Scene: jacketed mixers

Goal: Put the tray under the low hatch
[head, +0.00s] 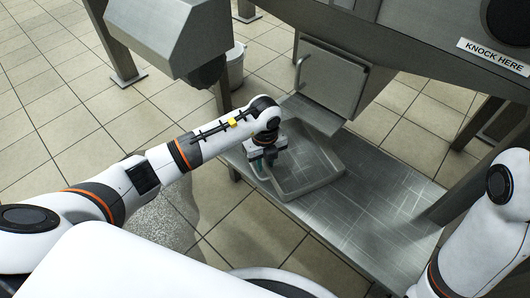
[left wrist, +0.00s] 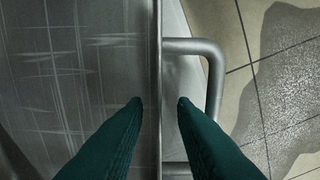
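The grey metal tray (head: 326,184) lies on a metal bench, below and in front of the low hatch door (head: 328,78), a square panel with a bar handle. My left gripper (head: 262,170) is at the tray's left side. In the left wrist view its green fingers (left wrist: 160,102) are apart, one on each side of the tray's wall (left wrist: 158,60), with gaps showing. The right finger overlaps the space inside the tray's bar handle (left wrist: 213,75). The tray's inside looks empty. My right gripper is out of view; only right arm links show.
The bench (head: 385,220) has bare room to the right of the tray. A grey machine housing (head: 175,40) hangs at upper left, near a bucket (head: 236,66). A sign reads KNOCK HERE (head: 493,54). A speckled patch (head: 165,222) lies on the tiled floor.

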